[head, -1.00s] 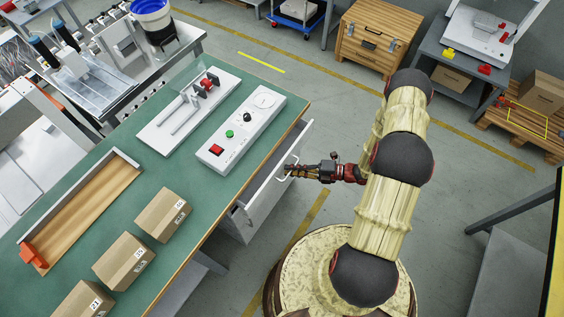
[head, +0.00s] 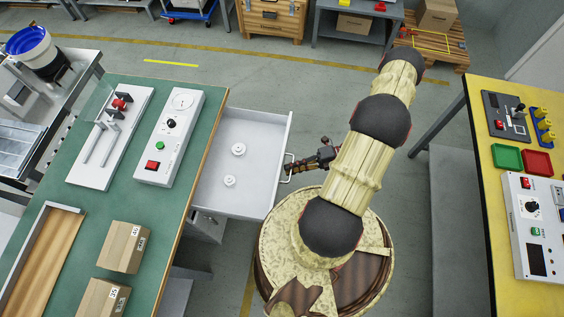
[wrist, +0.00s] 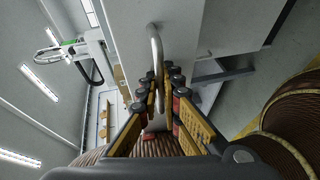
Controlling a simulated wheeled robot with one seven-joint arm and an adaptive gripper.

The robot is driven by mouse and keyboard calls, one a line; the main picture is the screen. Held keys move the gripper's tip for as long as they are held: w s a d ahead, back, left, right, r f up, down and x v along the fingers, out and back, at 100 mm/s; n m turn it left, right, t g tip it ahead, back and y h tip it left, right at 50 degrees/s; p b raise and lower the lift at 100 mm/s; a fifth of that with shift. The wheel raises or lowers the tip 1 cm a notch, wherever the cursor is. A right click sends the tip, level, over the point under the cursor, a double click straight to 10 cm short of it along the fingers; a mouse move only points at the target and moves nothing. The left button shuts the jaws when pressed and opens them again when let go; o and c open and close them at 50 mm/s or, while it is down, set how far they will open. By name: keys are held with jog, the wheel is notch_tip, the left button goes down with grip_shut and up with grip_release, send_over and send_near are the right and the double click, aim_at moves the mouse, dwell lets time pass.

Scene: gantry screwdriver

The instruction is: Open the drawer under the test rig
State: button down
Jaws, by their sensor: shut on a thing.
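The drawer (head: 238,178) under the green-topped bench is pulled well out to the right in the head view. Two small white round parts lie inside it. Its light front panel carries a metal bar handle (head: 287,168), which also shows in the wrist view (wrist: 156,50). My gripper (head: 294,172) is at the handle, and its fingers close around the bar in the wrist view (wrist: 158,95). The test rig, a white clamp fixture (head: 103,150) beside a control box (head: 170,140) with buttons and a dial, stands on the bench above the drawer.
Cardboard boxes (head: 123,247) and a wooden tray (head: 35,262) rest on the green bench (head: 170,211). A yellow-topped table (head: 480,160) with control panels stands at the right. Open floor (head: 330,75) lies beyond the drawer and my arm.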

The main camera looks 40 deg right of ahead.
jog(key=shift+s+d, duration=0.45)
jog(key=shift+s, duration=0.05)
jog(key=c, duration=2.2)
grip_release()
jog(key=shift+c, duration=0.2)
jog(key=v, duration=1.2)
